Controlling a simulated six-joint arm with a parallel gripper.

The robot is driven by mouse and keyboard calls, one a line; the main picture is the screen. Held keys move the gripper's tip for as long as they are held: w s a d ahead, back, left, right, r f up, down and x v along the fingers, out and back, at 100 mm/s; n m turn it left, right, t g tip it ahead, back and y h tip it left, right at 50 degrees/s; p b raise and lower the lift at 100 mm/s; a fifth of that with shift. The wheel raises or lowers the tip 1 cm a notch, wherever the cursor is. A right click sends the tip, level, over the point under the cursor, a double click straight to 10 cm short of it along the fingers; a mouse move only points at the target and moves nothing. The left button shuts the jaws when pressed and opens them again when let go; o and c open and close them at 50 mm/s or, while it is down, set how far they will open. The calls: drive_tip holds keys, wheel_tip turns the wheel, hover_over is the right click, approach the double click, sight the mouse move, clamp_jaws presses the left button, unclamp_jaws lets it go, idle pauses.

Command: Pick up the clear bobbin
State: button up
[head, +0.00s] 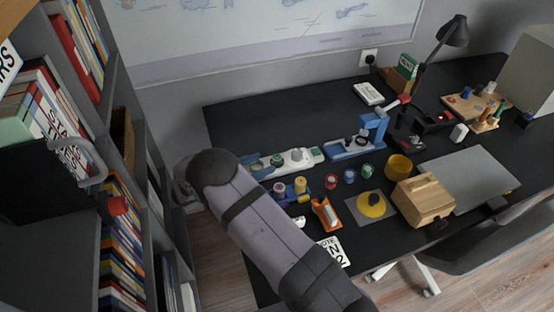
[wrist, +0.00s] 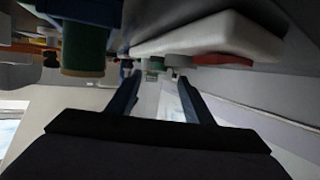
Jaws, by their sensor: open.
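I cannot make out a clear bobbin for certain in either view. In the head view, small reels with red (head: 331,181), blue (head: 349,176) and green (head: 367,171) colouring stand in a row on the dark desk. Yellowish spools (head: 300,184) sit in a blue holder left of them. In the wrist view, my gripper (wrist: 160,92) has its two fingers spread, with nothing held between them. A small green and pale object (wrist: 153,70) shows beyond the fingertips, apart from them. In the head view my arm hides the gripper.
A white and blue device (head: 298,158) and a blue machine (head: 370,135) stand behind the reels. A yellow cup (head: 398,167) and wooden box (head: 422,200) are to the right. A bookshelf (head: 120,130) stands left. The desk's back left is clear.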

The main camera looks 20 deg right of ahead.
sight(274, 158)
drive_tip(key=shift+p+x, duration=0.75)
drive_tip(key=shift+x, duration=1.8)
drive_tip(key=shift+r, duration=0.15)
drive_tip(key=c, duration=1.1)
